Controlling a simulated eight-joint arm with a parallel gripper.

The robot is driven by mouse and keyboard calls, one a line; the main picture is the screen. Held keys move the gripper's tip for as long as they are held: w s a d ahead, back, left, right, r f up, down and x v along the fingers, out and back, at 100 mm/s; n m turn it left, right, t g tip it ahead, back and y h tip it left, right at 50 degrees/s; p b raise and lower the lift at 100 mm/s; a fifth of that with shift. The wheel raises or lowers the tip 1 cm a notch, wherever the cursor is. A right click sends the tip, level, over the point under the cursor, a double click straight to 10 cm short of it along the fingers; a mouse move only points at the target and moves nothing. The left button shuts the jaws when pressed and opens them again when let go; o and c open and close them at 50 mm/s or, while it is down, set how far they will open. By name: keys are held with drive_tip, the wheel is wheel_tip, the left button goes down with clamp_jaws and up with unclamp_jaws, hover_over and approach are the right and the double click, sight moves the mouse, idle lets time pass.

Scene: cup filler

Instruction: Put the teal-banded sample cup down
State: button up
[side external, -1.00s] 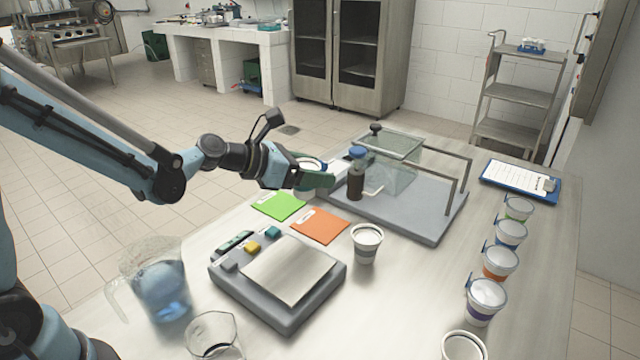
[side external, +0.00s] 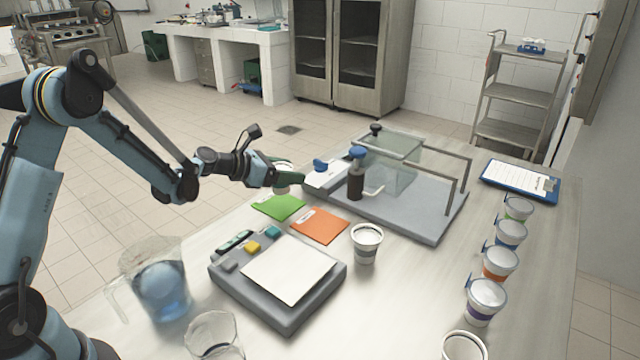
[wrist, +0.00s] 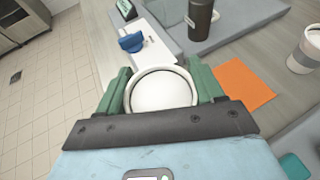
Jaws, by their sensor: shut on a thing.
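My gripper (side external: 288,175) is at the far left edge of the table in the side view, beyond the green card (side external: 279,207). In the wrist view its green fingers (wrist: 162,88) are shut on a round white-rimmed cup (wrist: 162,92), one on each side. I look straight down into its pale top. In the side view only a little of the cup (side external: 283,189) shows below the fingers. Its band is hidden, so I cannot read its colour. I cannot tell whether its base touches anything.
An orange card (side external: 320,226), scale (side external: 290,270), grey-banded cup (side external: 366,243) and jug (side external: 160,285) stand nearer. Several banded cups line the right.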

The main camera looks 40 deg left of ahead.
sight(287, 187)
drive_tip(key=shift+a+f, duration=0.1)
drive_tip(key=shift+f, duration=2)
drive_tip(key=shift+f, duration=0.15)
drive_tip(key=o, duration=1.1)
drive_tip(key=shift+c, duration=0.2)
